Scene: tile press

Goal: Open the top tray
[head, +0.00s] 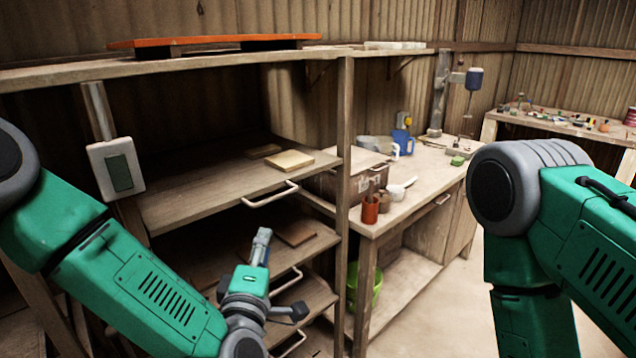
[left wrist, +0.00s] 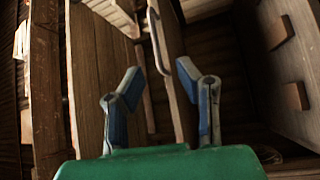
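The top tray (head: 205,190) is a wooden board in the shelf unit, with a pale bar handle (head: 270,194) on its front edge. Two light wooden pieces lie on it. My left gripper (head: 262,238) is below and slightly left of that handle in the head view. In the left wrist view my left gripper (left wrist: 160,74) has its two blue fingers spread apart, with nothing held. A pale bar handle (left wrist: 157,40) shows beyond and between the fingertips; I cannot tell which tray it belongs to. My right gripper is out of view.
Lower trays with handles (head: 286,281) sit under the top tray, close to my left gripper. A wooden post (head: 345,120) stands right of the trays. A workbench (head: 425,185) holds a red cup (head: 370,210) and other items. Open floor lies between bench and right arm.

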